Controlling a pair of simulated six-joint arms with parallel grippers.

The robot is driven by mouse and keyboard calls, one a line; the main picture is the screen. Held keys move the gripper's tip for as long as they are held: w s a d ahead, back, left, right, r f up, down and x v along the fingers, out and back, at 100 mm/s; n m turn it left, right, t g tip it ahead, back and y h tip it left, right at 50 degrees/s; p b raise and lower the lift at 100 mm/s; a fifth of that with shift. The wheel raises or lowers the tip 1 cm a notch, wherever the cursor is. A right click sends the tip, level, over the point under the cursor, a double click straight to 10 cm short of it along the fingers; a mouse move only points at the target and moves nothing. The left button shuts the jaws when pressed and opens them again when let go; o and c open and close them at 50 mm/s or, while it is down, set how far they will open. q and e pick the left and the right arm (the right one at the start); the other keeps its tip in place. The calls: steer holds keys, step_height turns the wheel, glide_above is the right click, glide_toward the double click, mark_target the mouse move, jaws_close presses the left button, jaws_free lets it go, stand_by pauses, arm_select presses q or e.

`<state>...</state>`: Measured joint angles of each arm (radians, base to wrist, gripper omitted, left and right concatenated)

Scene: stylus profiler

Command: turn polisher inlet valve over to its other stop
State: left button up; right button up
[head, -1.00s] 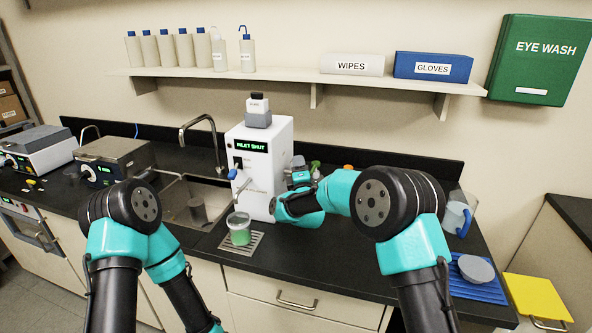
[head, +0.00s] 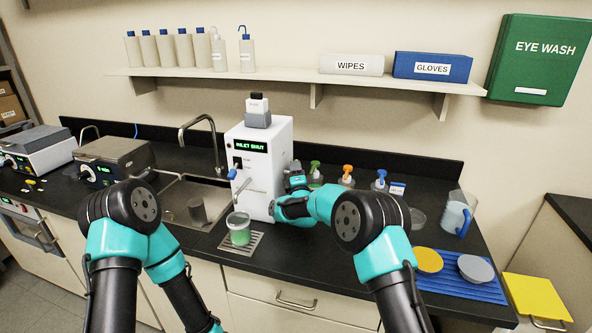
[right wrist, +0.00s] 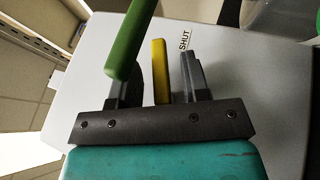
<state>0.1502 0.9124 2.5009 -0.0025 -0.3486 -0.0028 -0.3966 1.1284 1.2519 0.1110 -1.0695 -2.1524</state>
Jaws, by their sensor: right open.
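The white polisher (head: 258,170) stands on the black counter, and its display (head: 251,146) reads INLET SHUT. My right gripper (head: 297,181) is at the polisher's right side, which is mostly hidden in the head view. In the right wrist view my right gripper (right wrist: 160,68) is open. A yellow bar (right wrist: 160,60) stands between its fingers, with gaps on both sides. A green bar (right wrist: 131,42) crosses in front of the left finger and hides its tip. A SHUT label (right wrist: 185,38) is beside the right finger. I cannot tell which bar is the valve's handle. My left gripper is out of view.
A beaker of green liquid (head: 239,234) stands on a drip grate (head: 250,248) before the polisher. Pump bottles (head: 347,176), a pitcher (head: 457,215) and a blue rack (head: 470,290) holding discs are to the right. The sink (head: 180,210) is to the left.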

steer(key=shift+w+a+r, duration=0.1)
steer(key=shift+w+r, duration=0.1)
steer(key=shift+w, duration=0.3)
steer(key=shift+c, duration=0.2)
jaws_close()
